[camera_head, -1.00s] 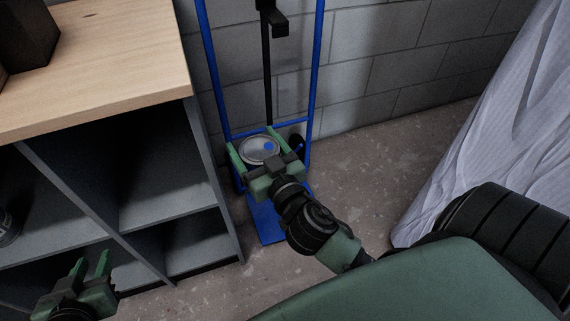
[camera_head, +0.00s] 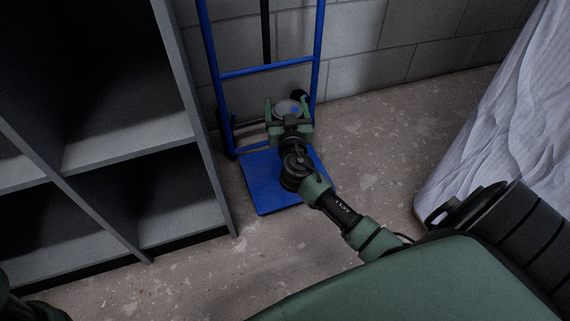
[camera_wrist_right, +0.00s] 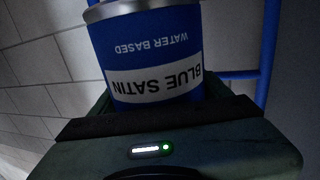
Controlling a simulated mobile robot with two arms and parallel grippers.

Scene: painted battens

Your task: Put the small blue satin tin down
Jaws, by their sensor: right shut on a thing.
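The small blue satin tin (camera_head: 285,106) shows its grey lid with a blue spot in the head view. My right gripper (camera_head: 288,108) is shut on it, with one green finger on each side. In the right wrist view the tin (camera_wrist_right: 150,55) fills the upper middle, its label reading "BLUE SATIN" upside down. The tin is at the lower frame of a blue hand truck (camera_head: 318,75). Its underside is hidden, so I cannot tell whether it touches anything. Only a dark piece of my left arm shows at the lower left corner; its fingers are not seen.
The hand truck's flat blue toe plate (camera_head: 262,192) lies on the floor, partly under my right arm. A grey shelf unit (camera_head: 175,205) stands to the left. A block wall (camera_head: 400,50) is behind. A white draped sheet (camera_head: 490,125) hangs at right. Bare floor (camera_head: 375,140) lies between.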

